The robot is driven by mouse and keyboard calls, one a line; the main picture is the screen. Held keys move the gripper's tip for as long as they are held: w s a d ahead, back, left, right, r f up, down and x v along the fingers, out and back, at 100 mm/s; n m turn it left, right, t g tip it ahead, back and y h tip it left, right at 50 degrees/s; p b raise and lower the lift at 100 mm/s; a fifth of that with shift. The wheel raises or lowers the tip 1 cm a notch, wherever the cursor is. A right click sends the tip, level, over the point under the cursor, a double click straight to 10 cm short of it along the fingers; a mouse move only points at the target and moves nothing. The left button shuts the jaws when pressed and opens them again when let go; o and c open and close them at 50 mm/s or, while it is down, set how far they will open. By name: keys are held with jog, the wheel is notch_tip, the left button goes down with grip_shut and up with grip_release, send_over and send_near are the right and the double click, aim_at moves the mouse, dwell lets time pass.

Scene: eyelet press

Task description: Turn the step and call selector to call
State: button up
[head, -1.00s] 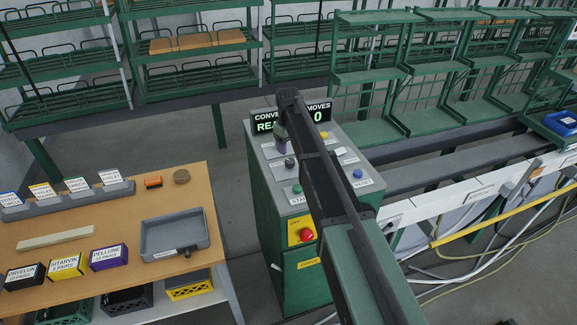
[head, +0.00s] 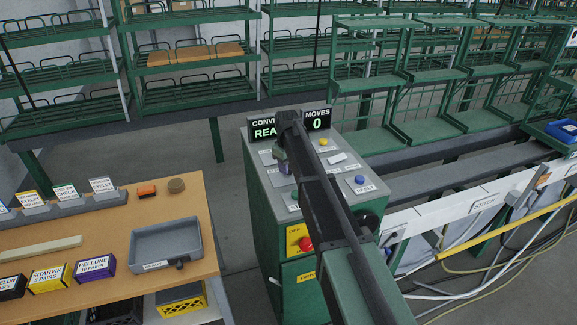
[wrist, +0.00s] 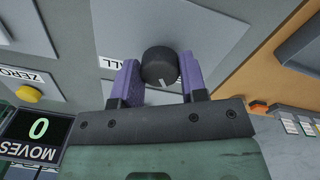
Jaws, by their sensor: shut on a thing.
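The selector is a round black knob (wrist: 160,62) with a white pointer line, set on a grey plate of the console. In the wrist view the line points toward my gripper's palm. A label ending in "ALL" (wrist: 111,63) shows beside it, partly hidden by a finger. My gripper (wrist: 158,73) is shut on the knob, one purple finger on each side. In the head view my gripper (head: 284,164) is down at the console panel (head: 336,152), and my arm hides the knob and part of the panel.
The console display (head: 264,132) shows a MOVES reading of 0. A yellow button (wrist: 27,93), a blue reset button (head: 360,180) and a red emergency button (head: 305,243) are on the console. A wooden table (head: 110,232) with a grey tray (head: 166,245) stands left.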

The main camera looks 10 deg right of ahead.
jog(key=shift+m, duration=0.4)
jog(key=m, duration=1.3)
dwell(0.6)
jog(key=o, duration=0.9)
